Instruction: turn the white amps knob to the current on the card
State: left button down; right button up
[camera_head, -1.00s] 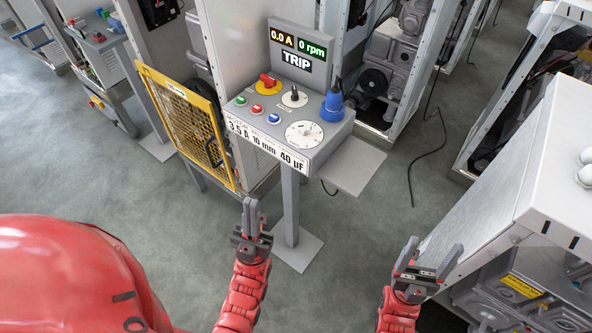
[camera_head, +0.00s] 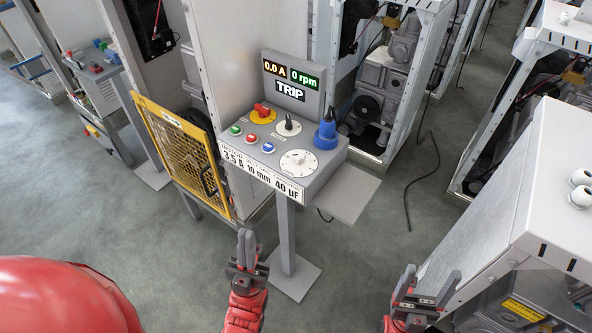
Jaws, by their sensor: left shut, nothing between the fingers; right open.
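A grey control stand (camera_head: 325,180) is in the middle of the head view. A white round dial with a white knob (camera_head: 298,159) sits at its front right; its small markings are too fine to read. The white card (camera_head: 262,174) on the front edge reads 3.5 A, 10 mm, 40 µF. The display (camera_head: 290,80) shows 0.0 A, 0 rpm and TRIP. My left gripper (camera_head: 246,240) is shut and empty, below and left of the dial, apart from the stand. My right gripper (camera_head: 425,285) is open and empty, lower right, well away from the stand.
The panel also bears a red switch on yellow (camera_head: 262,112), a black selector on white (camera_head: 288,125), green, red and blue buttons (camera_head: 251,139) and a blue plug (camera_head: 326,132). A yellow mesh guard (camera_head: 180,155) stands left. A white cabinet (camera_head: 530,180) stands right, near my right gripper.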

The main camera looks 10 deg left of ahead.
aim_at(298, 157)
jog(key=k+j+u, duration=0.1)
jog(key=j, duration=0.3)
jog(key=k+j, duration=0.1)
jog(key=j, duration=0.3)
jog(key=k+j+u, duration=0.15)
jog(key=j, duration=0.2)
jog(key=i+l+u, duration=0.15)
jog(key=i+l, duration=0.1)
